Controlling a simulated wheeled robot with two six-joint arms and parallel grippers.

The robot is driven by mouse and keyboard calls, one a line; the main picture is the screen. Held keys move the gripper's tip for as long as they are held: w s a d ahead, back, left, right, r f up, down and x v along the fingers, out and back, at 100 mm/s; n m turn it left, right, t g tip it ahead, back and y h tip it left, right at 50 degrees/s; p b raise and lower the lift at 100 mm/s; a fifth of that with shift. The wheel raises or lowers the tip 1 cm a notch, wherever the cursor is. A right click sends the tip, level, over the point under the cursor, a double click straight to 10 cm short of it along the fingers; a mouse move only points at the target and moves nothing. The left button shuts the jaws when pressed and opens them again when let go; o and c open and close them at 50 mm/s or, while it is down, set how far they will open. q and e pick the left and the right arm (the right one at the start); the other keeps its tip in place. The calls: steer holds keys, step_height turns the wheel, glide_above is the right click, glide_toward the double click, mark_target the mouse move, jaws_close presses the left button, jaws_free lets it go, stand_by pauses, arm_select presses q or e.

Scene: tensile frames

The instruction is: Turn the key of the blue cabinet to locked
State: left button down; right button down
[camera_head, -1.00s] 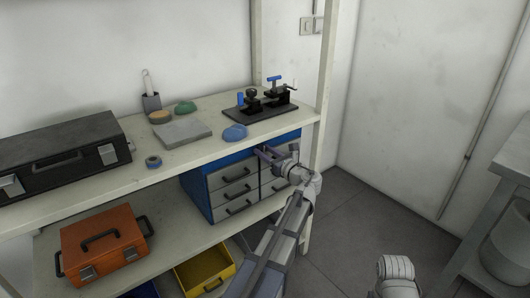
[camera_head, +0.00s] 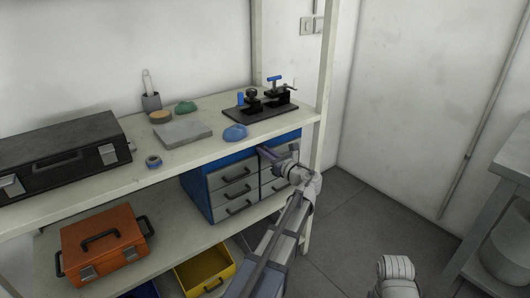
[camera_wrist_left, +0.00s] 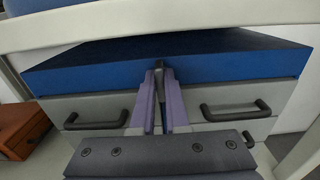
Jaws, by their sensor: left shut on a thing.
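The blue cabinet (camera_head: 205,197) stands on the lower shelf under the worktop, with grey drawers and dark handles. It also shows in the wrist view (camera_wrist_left: 90,78), its blue top edge running across above two grey drawer fronts. My left gripper (camera_head: 264,152) reaches the upper front of the cabinet. In the wrist view its two purple fingers (camera_wrist_left: 160,78) are shut on the small dark key (camera_wrist_left: 159,67) at the middle of the blue front strip. The fingers hide most of the key, so its angle is hard to tell. My right gripper is out of view.
The worktop edge (camera_wrist_left: 200,16) runs close above the cabinet. A shelf post (camera_head: 325,85) stands just right of my left arm. An orange toolbox (camera_head: 105,245) and a yellow bin (camera_head: 205,272) sit to the left and below.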

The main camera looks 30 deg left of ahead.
arm_select(q)
steer(key=shift+n, duration=0.3)
steer(key=shift+s+a+f+n, duration=0.1)
steer(key=shift+n, duration=2.75)
steer(key=shift+s+d+f+n, duration=0.1)
steer(key=shift+n, duration=2.7)
steer(key=shift+s+a+f+n, duration=0.1)
steer(key=shift+n, duration=3.05)
steer(key=c, duration=0.9)
jaws_free()
steer(key=shift+v, duration=3.9)
